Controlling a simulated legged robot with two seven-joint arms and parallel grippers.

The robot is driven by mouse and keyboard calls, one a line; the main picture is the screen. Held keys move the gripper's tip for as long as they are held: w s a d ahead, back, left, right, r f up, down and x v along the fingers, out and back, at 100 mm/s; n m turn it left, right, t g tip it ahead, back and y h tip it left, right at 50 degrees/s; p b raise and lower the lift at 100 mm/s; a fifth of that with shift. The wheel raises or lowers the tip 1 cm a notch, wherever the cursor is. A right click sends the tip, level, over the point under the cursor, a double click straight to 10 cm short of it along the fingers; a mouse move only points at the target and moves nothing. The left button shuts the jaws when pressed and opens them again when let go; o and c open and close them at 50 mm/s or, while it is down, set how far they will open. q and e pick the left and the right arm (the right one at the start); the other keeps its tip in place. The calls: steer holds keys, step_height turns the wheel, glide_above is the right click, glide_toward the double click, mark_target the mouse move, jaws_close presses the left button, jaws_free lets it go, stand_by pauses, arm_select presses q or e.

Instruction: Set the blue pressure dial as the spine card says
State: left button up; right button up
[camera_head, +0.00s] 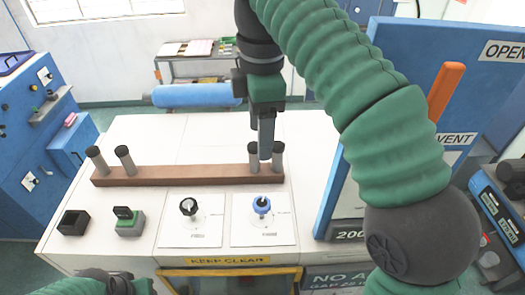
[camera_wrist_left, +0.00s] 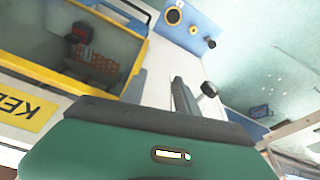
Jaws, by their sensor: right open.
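The blue pressure dial (camera_head: 262,205) is a blue knob on a white plate (camera_head: 265,233) at the front middle of the white bench. My right gripper (camera_head: 266,152) hangs pointing down over the bench in the head view, in line above the blue dial and apart from it. Its fingers overlap edge-on, and nothing shows between them. My left gripper (camera_wrist_left: 160,90) shows in the left wrist view with its two fingers apart and nothing between them. In the head view only part of the left arm shows at the bottom left. I cannot make out a spine card.
A black knob (camera_head: 188,207) sits on a similar plate left of the blue dial. Behind them a brown bar (camera_head: 190,175) carries several grey posts. A black box (camera_head: 73,222) and a green block (camera_head: 130,224) stand left. A blue panel (camera_head: 415,100) rises at right.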

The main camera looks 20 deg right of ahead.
step_height(320, 180, down, 3)
steer(key=s+a+n+b, duration=0.1)
steer(key=n+b, duration=0.2)
steer(key=b, duration=0.3)
glide_above(261, 203)
steer(key=f, duration=0.8)
steer(key=shift+d+f, duration=0.25)
steer(key=shift+f, duration=0.05)
steer(key=f, duration=0.7)
steer(key=shift+a+f+p, duration=0.2)
steer(key=shift+a+p, duration=0.15)
steer(key=shift+a+f, duration=0.1)
steer(key=shift+f, duration=0.1)
steer(key=shift+d, duration=0.3)
steer(key=c, duration=0.6)
arm_select(q)
steer(key=s+x, duration=0.1)
steer(key=x, duration=0.6)
steer(key=shift+s+d+f, duration=0.15)
steer(key=shift+s+f, duration=0.25)
steer(key=shift+s, duration=0.15)
arm_select(e)
jaws_close()
